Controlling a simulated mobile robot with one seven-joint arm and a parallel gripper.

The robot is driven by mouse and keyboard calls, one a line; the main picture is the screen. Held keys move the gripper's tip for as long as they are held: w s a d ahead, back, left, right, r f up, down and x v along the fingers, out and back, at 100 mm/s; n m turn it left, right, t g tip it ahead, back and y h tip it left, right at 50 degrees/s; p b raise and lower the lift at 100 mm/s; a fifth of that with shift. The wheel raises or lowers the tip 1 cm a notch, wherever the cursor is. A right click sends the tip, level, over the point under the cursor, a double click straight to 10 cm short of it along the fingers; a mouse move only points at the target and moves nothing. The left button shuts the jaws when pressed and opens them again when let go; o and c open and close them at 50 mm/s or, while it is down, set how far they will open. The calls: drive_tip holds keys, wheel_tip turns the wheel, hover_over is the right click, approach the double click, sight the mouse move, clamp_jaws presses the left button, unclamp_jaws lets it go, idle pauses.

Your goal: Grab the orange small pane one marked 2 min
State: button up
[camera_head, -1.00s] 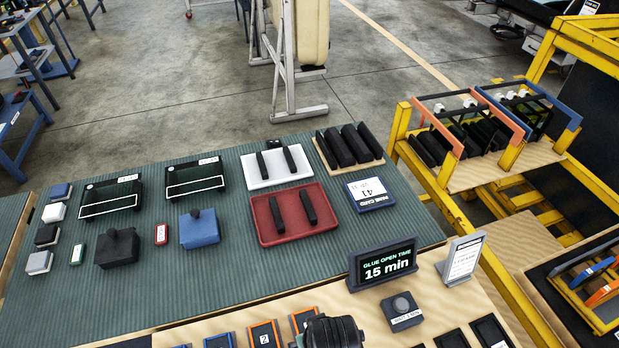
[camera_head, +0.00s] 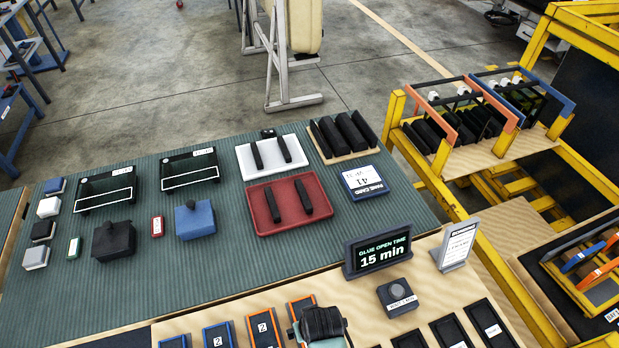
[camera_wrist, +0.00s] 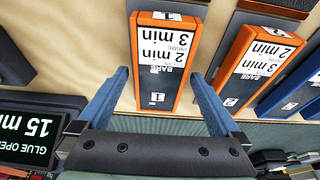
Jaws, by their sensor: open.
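Two small orange-framed panes lie side by side on the light wood bench. One orange pane (camera_wrist: 165,60), marked 1, is in the middle of the wrist view. The other orange pane (camera_wrist: 255,68), marked 2, is to its right. Both carry upside-down labels with "2 min" and "3 min" lines. In the head view they show as the right orange pane (camera_head: 298,306) and the left orange pane (camera_head: 263,327). My gripper (camera_wrist: 160,74) is open and empty, its blue fingers either side of the pane marked 1 in the picture. Their height above it is unclear.
Blue-framed panes (camera_head: 217,336) lie left of the orange ones. A "15 min" glue sign (camera_head: 379,250), a grey knob box (camera_head: 397,297) and dark panes (camera_head: 450,331) stand to the right. Behind, the green mat (camera_head: 240,265) holds trays and blocks.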

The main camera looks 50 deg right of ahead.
drive_tip(key=shift+c, duration=0.2)
drive_tip(key=c, duration=1.4)
drive_tip(key=shift+c, duration=0.2)
drive_tip(key=shift+r, duration=0.15)
